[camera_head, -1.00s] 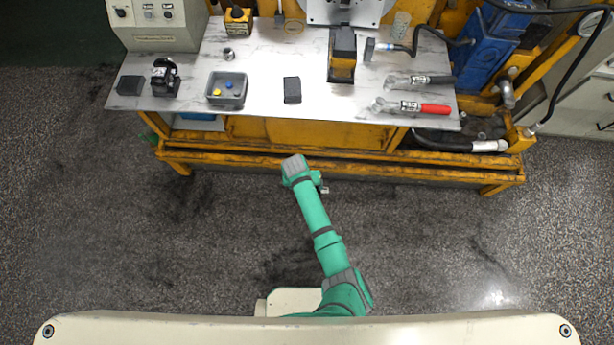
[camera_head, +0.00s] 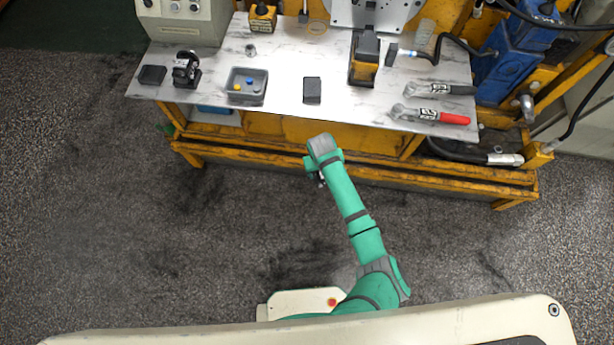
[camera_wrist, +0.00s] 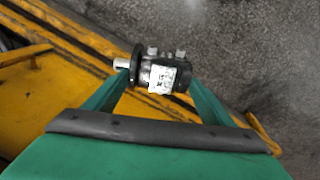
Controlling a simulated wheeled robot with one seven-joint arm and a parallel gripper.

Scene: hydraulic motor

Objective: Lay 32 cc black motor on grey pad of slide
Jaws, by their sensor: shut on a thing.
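The black motor (camera_wrist: 160,74) shows in the wrist view, with a bare metal shaft, a dark flange at its left end and a white label. My gripper (camera_wrist: 158,80) is shut on it, one green finger at each end. In the head view, my gripper is mostly hidden below the green arm, in front of the bench; a little of what it holds shows there. A yellow block with a dark grey top (camera_head: 365,62) stands at the back right of the bench; I cannot tell for sure whether it is the slide with its grey pad.
The bench top (camera_head: 290,60) carries a black flat pad (camera_head: 152,75), a black fixture (camera_head: 186,68), a grey tray (camera_head: 247,86), a dark block (camera_head: 312,90) and two wrenches, one black-handled (camera_head: 440,88) and one red-handled (camera_head: 430,115). A yellow rail (camera_head: 420,176) runs along its front.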

